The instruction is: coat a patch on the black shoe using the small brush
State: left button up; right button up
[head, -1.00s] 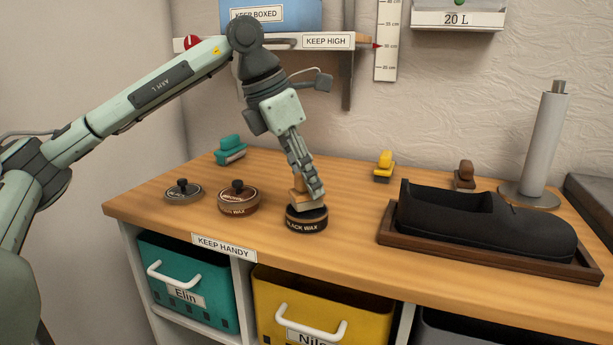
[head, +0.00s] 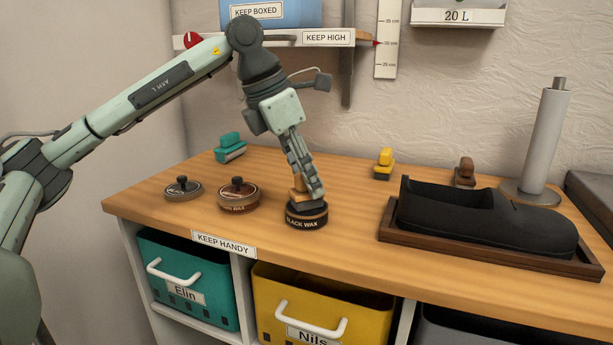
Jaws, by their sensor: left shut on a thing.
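The black shoe (head: 480,222) sits in a dark wooden tray (head: 500,262) at the right of the worktop. My left gripper (head: 308,190) points down and is shut on the small brush (head: 298,185), whose pale wooden part shows beside the fingers. The brush is at the top of the open black wax tin (head: 306,220). Its bristles are hidden, so I cannot tell how deep they sit in the wax. The gripper and brush are well to the left of the shoe. My right gripper is not in view.
Left of the black tin stand a brown wax tin (head: 238,197) and a grey-topped tin (head: 183,189). Teal (head: 230,148), yellow (head: 384,164) and brown (head: 465,172) brushes stand behind. A grey post (head: 545,140) rises behind the shoe. The worktop between tin and shoe is clear.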

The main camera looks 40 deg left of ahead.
aim_at(316, 170)
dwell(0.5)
pick_arm(q)
notch_tip(316, 170, up, 5)
jog(key=p, duration=0.4)
jog(key=shift+r+p, duration=0.5)
jog(key=shift+r, duration=0.5)
jog(key=shift+f, duration=0.1)
